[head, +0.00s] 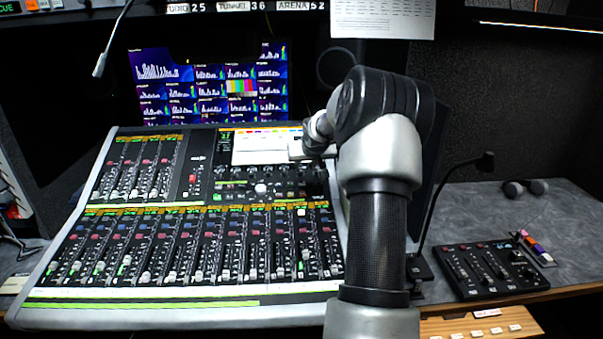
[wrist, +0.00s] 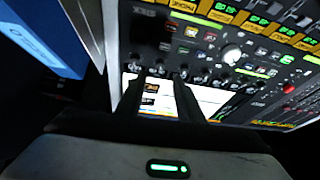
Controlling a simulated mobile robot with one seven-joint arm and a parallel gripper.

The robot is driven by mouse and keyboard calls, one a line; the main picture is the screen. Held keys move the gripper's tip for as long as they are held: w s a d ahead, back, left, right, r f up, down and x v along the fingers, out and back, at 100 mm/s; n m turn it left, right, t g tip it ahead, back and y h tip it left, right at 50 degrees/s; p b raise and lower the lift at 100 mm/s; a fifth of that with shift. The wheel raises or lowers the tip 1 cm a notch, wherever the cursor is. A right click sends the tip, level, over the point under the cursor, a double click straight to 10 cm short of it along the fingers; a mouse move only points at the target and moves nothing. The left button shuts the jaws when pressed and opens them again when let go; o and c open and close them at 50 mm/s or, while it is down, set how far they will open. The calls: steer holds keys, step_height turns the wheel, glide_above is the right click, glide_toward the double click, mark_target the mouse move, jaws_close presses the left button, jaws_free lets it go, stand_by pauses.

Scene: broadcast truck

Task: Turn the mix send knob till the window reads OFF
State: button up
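The mixing console (head: 24,300) fills the left and middle of the head view. My arm reaches over its upper right part and hides that area, including my gripper's fingertips. In the wrist view, my gripper (wrist: 158,84) has two dark fingers apart, with console surface visible between them. The fingertips are by a row of small dark knobs (wrist: 183,72). An inverted label that looks like MIX (wrist: 143,12) is at the upper left of the panel. I cannot tell which knob is the mix send knob, whether a finger touches one, or what its window reads.
A pale round knob (wrist: 232,57) is right of the fingers. A bright screen (head: 262,147) is on the console's upper part. A monitor (head: 210,85) stands behind. A gooseneck microphone (head: 484,160) and small control box (head: 490,270) are on the right desk.

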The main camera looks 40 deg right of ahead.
mark_target(301, 172)
steer(key=x, duration=0.8)
steer(key=shift+w+f, duration=0.3)
jaws_close()
